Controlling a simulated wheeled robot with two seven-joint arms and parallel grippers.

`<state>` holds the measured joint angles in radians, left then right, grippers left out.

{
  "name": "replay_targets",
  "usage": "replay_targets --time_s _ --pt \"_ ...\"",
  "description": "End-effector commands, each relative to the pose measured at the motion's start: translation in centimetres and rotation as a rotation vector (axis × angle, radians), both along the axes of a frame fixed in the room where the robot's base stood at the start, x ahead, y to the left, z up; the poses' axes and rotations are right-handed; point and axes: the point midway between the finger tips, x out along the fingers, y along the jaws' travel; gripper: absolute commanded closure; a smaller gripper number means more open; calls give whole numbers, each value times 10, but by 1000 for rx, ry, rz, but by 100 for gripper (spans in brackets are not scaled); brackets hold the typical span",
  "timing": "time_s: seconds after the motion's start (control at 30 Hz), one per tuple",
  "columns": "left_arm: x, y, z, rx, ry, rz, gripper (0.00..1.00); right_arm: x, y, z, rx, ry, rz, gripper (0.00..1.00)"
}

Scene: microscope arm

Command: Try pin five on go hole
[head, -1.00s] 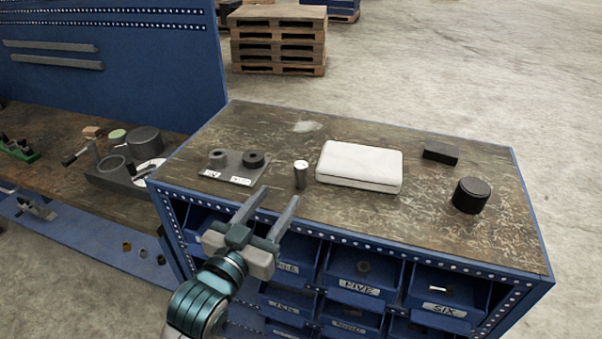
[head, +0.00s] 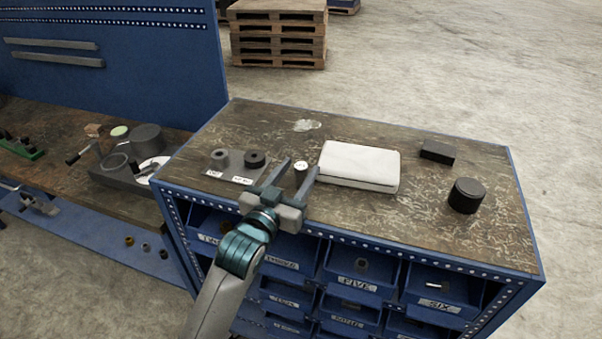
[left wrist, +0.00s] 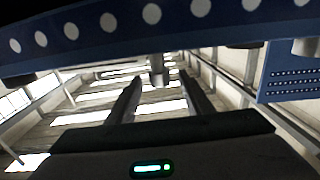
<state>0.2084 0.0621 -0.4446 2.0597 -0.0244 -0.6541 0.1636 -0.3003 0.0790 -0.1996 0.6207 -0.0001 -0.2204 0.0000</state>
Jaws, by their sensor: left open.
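A small silver pin (head: 301,169) with a pale marked top stands upright on the worktop, near its front edge. My left gripper (head: 297,168) is open, with its fingers reaching toward the pin and one on each side of it. The pin (left wrist: 157,70) also shows between the finger ends in the left wrist view; I see no contact. A dark gauge plate (head: 236,168) lies left of the pin, with a grey holed boss (head: 220,158) and a black holed boss (head: 255,159). Its two white labels are too small to read surely. My right gripper is not in view.
A white case (head: 359,165) lies close right of the pin. A black block (head: 437,152) and black cylinder (head: 466,195) stand farther right. Below the worktop edge are blue bins, one labelled FIVE (head: 358,284). The front right worktop is clear.

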Motion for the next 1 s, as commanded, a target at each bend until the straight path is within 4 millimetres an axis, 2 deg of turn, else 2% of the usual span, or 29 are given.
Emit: replay_targets --time_s 0.27,0.7,1.0 --pt "7 -3 2 0 0 0 54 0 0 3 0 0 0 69" --pt "51 -22 1 0 0 0 54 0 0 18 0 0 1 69" --pt "53 -23 0 0 0 0 54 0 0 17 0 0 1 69"
